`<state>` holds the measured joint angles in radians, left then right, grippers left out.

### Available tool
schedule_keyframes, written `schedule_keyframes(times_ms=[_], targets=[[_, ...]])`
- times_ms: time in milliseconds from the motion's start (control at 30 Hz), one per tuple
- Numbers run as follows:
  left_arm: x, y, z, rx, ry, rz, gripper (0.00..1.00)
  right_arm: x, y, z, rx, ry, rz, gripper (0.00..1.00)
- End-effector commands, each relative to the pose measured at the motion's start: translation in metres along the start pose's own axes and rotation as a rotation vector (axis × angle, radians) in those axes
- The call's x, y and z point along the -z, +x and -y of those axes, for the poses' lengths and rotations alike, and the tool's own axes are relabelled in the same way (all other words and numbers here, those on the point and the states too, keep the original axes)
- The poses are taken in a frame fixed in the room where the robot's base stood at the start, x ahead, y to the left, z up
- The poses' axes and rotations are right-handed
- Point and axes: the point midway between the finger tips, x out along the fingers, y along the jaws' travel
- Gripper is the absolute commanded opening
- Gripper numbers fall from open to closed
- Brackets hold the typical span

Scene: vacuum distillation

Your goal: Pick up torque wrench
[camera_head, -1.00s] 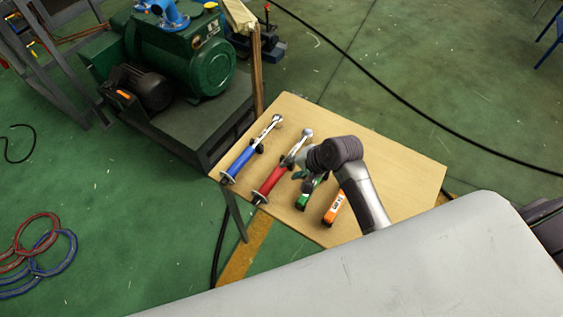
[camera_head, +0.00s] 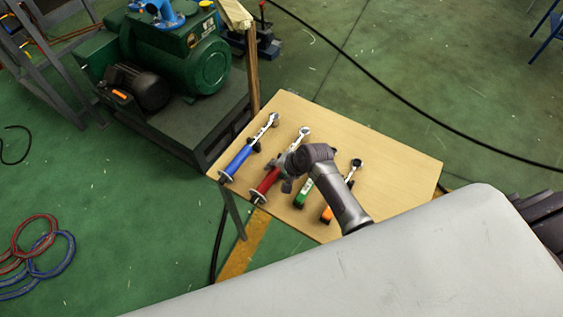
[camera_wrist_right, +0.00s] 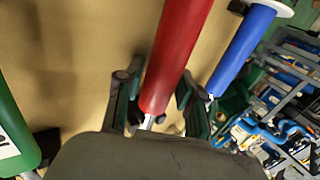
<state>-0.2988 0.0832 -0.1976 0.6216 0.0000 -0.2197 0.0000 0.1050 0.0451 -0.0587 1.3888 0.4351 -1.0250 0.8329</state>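Several torque wrenches lie side by side on a wooden table (camera_head: 395,165): a blue-handled one (camera_head: 238,163), a red-handled one (camera_head: 266,182), a green-handled one (camera_head: 303,191) and an orange-handled one (camera_head: 326,214). My right gripper (camera_head: 286,182) is over the red-handled wrench and hides part of it. In the right wrist view, the gripper (camera_wrist_right: 158,100) is open, with a finger on each side of the red handle (camera_wrist_right: 177,50). Gaps show beside the handle; any contact is unclear. The blue handle (camera_wrist_right: 242,48) lies to its right and the green handle (camera_wrist_right: 14,130) to its left. My left gripper is not in view.
A green pump (camera_head: 200,65) stands on a dark base left of the table. A wooden post (camera_head: 254,75) rises near the table's back corner. The table's right part is bare. Red and blue hoses (camera_head: 45,250) lie on the floor at left.

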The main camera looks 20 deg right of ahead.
Motion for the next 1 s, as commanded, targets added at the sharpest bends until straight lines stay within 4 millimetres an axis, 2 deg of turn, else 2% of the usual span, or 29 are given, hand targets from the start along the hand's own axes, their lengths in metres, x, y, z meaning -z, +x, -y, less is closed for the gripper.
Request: schedule_keyframes(times_ms=[33, 267, 767, 1000], targets=[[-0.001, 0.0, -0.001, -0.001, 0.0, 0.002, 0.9, 0.0, 0.0, 0.0, 0.0, 0.0, 0.0, 0.38], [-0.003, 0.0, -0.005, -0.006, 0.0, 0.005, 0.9, 0.0, 0.0, -0.001, -0.001, 0.0, 0.0, 0.0], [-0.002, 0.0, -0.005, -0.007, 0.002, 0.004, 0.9, 0.002, -0.003, 0.003, 0.005, -0.001, -0.003, 0.0], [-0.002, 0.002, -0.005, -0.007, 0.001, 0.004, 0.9, 0.002, -0.017, 0.013, 0.007, -0.002, -0.004, 0.0]])
